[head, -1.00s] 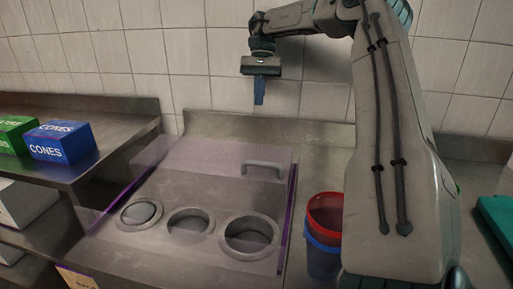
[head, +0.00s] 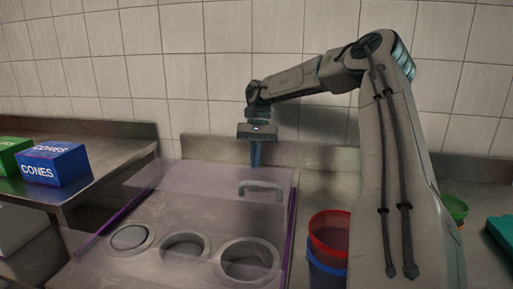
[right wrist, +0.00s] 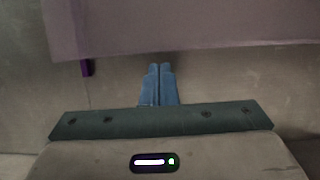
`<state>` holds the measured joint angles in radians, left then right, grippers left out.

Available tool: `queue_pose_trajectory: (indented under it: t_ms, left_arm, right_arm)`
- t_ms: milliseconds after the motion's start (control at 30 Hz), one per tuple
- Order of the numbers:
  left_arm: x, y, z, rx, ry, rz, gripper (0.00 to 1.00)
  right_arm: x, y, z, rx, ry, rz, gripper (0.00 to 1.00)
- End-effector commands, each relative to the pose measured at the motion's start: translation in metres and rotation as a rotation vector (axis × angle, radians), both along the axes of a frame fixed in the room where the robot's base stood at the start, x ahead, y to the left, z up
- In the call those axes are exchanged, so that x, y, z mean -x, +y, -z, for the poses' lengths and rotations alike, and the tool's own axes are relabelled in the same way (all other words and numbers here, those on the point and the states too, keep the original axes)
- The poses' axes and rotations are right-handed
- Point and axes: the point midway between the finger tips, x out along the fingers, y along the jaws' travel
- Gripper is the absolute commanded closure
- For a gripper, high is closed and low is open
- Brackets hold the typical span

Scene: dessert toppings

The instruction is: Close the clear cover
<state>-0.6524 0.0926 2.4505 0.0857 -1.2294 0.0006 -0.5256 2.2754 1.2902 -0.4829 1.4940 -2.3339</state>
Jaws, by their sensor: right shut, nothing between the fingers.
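The clear cover (head: 190,195) is a see-through sheet with purple edges and a grey handle (head: 261,188) near its far right. It appears raised at its far side over a steel counter unit with three round openings, though its exact tilt is hard to tell. My right gripper (head: 256,158) is shut and empty, pointing down by the cover's far edge, beyond the handle. In the right wrist view, its closed blue fingers (right wrist: 159,72) point towards the cover's edge (right wrist: 180,45), with a gap visible between them. My left gripper is not in view.
Red and blue tubs (head: 329,232) stand right of the cover, close to my right arm. Blue (head: 54,165) and green (head: 12,157) boxes sit on the left counter. A tiled wall is behind. A green bowl (head: 455,208) is at the right.

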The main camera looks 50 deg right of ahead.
Motion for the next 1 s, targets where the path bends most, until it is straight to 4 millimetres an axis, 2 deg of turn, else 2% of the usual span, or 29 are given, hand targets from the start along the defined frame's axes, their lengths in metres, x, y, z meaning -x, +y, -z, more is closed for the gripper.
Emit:
queue_pose_trajectory:
  t_ms: [200,533,667,767,1000]
  left_arm:
    - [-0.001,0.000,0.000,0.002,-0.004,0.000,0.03]
    - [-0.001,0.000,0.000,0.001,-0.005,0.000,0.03]
    - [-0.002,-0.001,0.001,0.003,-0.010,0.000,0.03]
    - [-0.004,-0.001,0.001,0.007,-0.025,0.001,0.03]
    - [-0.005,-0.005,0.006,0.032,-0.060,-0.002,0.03]
  right_arm:
    - [0.002,0.005,0.012,0.001,0.000,0.001,1.00]
    - [0.003,0.005,0.013,0.001,0.000,0.001,1.00]
    - [0.006,0.011,0.013,-0.001,0.001,-0.002,1.00]
    - [0.012,0.023,0.013,-0.002,-0.002,-0.003,1.00]
    - [0.036,0.069,0.013,-0.002,-0.002,-0.006,1.00]
